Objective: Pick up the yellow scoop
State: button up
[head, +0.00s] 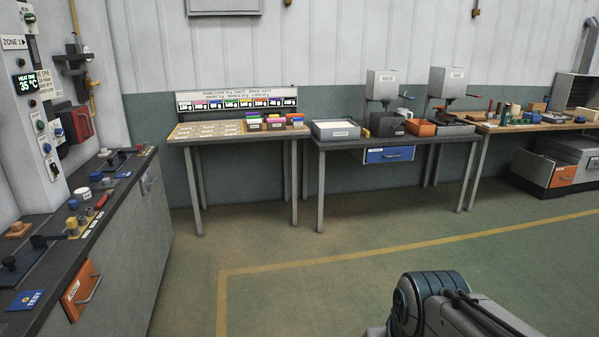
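I cannot make out a yellow scoop for certain in the head view. Small yellow pieces (73,227) sit on the dark counter at the left, but they are too small to tell their shape. My gripper is not in view; only a grey and dark part of my arm shows at the bottom right.
The dark counter (128,172) with an orange drawer (82,290) runs along the left. A table with coloured blocks (185,131), a grey table with a blue drawer (388,154) and a wooden bench (540,127) line the back wall. The green floor (300,270) between is clear.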

aim_at(363, 130)
jog(key=u, duration=0.35)
jog(key=i, duration=3.15)
jog(key=z, duration=0.55)
jog(key=i, duration=1.65)
jog(key=z, duration=0.4)
jog(key=k, duration=1.15)
jog(key=z, duration=0.75)
jog(key=i, duration=1.55)
jog(key=u, duration=0.7)
